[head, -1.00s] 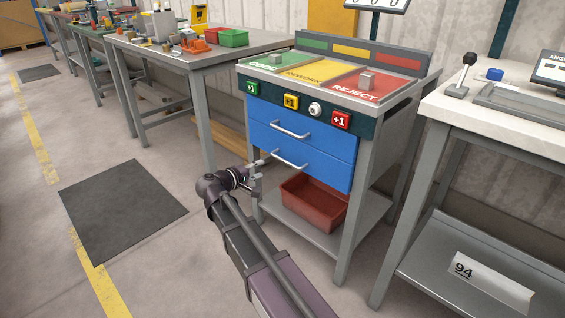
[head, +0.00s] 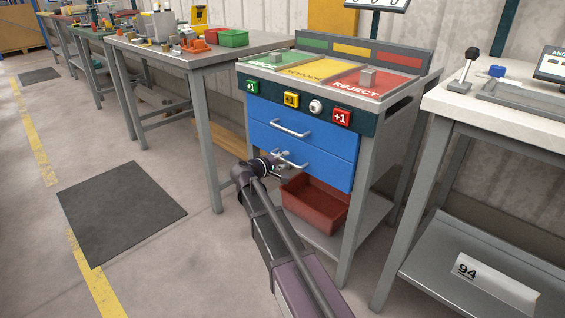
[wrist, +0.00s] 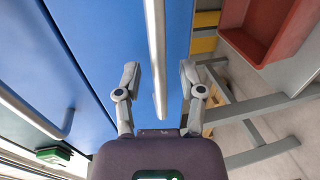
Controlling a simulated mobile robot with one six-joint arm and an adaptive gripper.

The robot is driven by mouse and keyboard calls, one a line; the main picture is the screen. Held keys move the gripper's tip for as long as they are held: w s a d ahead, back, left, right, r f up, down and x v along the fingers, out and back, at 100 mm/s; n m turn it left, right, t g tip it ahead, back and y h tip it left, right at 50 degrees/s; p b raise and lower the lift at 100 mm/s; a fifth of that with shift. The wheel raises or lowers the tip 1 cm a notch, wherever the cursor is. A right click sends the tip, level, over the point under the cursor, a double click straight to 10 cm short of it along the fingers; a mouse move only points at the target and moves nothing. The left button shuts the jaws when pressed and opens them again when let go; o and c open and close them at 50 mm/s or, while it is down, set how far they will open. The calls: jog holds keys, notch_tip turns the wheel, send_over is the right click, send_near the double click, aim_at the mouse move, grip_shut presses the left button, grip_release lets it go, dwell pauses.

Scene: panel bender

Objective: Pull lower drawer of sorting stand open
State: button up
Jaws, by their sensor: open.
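The sorting stand (head: 345,225) has two blue drawers, and both fronts look shut and flush. The lower drawer (head: 335,170) carries a silver bar handle (head: 298,164), partly covered by my gripper in the head view. My gripper (head: 284,158) is open in front of the left part of that handle. In the wrist view, the lower handle (wrist: 155,55) runs lengthwise between the two spread fingers of my gripper (wrist: 159,72), with a gap on both sides. Whether the fingertips reach past the bar in depth is hard to tell.
The upper drawer (head: 305,132) has its own handle (head: 290,128) just above. A red bin (head: 315,205) sits on the stand's bottom shelf under the drawers. A workbench (head: 430,110) stands close on the right. The floor in front left is free, with a dark mat (head: 122,212).

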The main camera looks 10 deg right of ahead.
dwell(0.3)
grip_shut()
jog(key=shift+a, duration=0.15)
jog(key=shift+d, duration=0.2)
